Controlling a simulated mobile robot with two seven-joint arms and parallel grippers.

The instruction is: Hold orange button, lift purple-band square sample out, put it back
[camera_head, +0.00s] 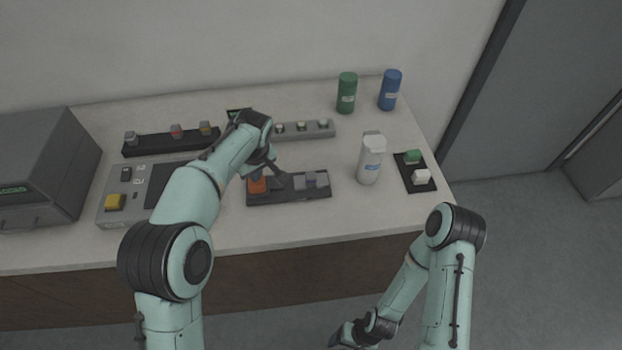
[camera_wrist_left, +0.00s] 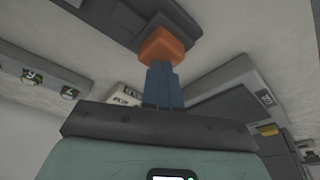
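The orange button (camera_head: 257,185) is on the left end of a dark fixture (camera_head: 290,197) near the front of the bench. A small block with a faint purple tint (camera_head: 311,178), likely the purple-band sample, sits in the grey holder at the fixture's right end. My left gripper (camera_head: 266,168) is over the button, pointing down. In the left wrist view its blue fingers (camera_wrist_left: 162,80) are together with nothing between them, their tips at the orange button (camera_wrist_left: 162,45); I cannot tell whether they press it. My right gripper (camera_head: 343,337) hangs low in front of the bench, its fingers unclear.
A white bottle (camera_head: 371,160) and a dark tray (camera_head: 418,185) with green and white blocks stand to the right. Green (camera_head: 347,93) and blue (camera_head: 390,90) bottles are behind. A grey rack (camera_head: 310,130) lies behind the fixture. A yellow-button panel (camera_head: 115,202) is left.

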